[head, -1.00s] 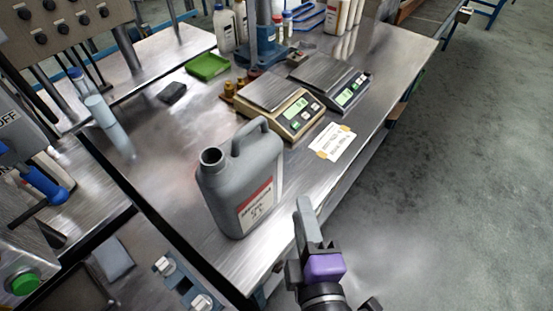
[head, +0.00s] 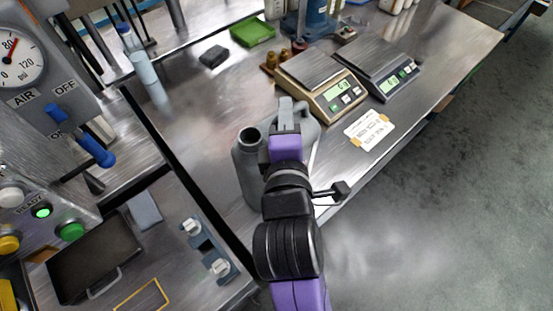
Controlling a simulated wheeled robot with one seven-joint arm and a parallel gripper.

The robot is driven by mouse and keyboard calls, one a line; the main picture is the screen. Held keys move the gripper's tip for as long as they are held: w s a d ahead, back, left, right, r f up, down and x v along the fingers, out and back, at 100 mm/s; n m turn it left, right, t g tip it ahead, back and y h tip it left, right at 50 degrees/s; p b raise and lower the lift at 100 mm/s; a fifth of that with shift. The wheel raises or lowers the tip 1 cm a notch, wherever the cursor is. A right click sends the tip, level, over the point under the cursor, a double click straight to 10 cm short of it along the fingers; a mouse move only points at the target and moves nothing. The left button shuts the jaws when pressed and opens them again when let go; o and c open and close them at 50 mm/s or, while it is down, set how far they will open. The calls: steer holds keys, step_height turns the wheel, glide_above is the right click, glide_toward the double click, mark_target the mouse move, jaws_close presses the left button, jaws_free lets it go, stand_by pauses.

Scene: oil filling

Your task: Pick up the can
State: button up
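The can is a grey jug (head: 246,165) with an open round neck at its upper left and a handle at its upper right. It stands upright on the metal table (head: 205,112) near the front edge. My gripper (head: 287,112) is in front of the can's upper right part, by the handle, in the head view. My purple wrist and black arm links hide much of the can, including its label. I cannot tell whether the fingers touch the handle or how far apart they are.
Two scales (head: 322,84) (head: 379,66) stand behind the can, with a paper note (head: 370,130) to the right. A green tray (head: 252,31) and a black object (head: 213,56) lie further back. A control panel (head: 45,130) with a gauge fills the left. Open floor (head: 440,220) lies right.

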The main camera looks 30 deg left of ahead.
steer(key=shift+w+a, duration=0.2)
steer(key=shift+w, duration=0.2)
jaws_close()
stand_by(1.2)
